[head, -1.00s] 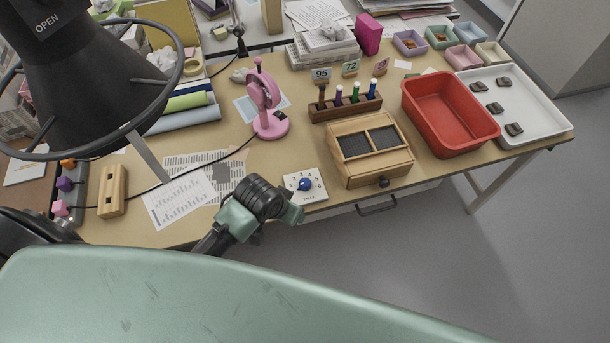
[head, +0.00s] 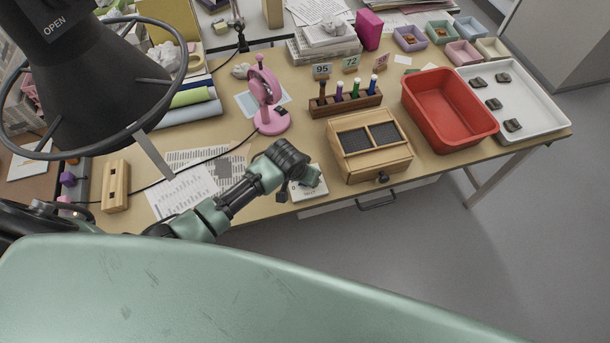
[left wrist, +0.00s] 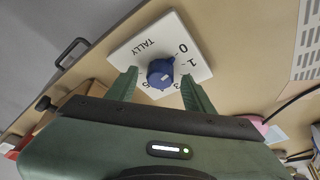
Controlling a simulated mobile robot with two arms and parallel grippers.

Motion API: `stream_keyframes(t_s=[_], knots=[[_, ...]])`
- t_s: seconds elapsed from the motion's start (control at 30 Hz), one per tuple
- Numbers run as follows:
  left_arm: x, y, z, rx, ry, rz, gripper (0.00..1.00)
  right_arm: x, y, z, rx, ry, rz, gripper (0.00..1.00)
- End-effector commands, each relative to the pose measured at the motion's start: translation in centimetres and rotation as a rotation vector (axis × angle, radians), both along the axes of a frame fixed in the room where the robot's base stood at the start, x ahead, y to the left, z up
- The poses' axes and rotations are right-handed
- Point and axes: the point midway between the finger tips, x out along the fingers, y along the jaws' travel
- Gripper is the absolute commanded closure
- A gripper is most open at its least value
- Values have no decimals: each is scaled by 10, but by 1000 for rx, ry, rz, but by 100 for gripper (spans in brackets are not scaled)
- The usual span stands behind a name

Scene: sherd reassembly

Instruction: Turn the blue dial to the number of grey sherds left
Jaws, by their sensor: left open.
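The blue dial (left wrist: 160,73) sits on a white card marked TALLY (left wrist: 142,49), with 0 and 1 readable and other numbers partly hidden. In the head view my left gripper (head: 305,180) covers most of the card (head: 308,194) and hides the dial. Several dark grey-brown sherds (head: 494,104) lie apart in the white tray (head: 545,122) at the right. My right gripper is not in view.
A wooden box (head: 370,162) with dark mesh panels stands right of the card, a red tub (head: 446,122) beyond it. A pink magnifier stand (head: 270,122) and a pen rack (head: 345,106) stand behind. Small coloured bins (head: 440,37) are at the back right.

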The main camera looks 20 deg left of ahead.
Motion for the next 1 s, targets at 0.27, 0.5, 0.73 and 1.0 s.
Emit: stream_keyframes(t_s=[0.27, 0.5, 0.73, 1.0], knots=[[1, 0, -3, 0, 0, -1, 48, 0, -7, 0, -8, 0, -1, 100], [1, 0, -3, 0, 0, -1, 100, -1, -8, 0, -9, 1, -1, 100], [1, 0, -2, 2, 0, -14, 100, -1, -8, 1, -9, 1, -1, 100], [1, 2, -2, 2, 1, -126, 100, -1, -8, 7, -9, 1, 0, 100]])
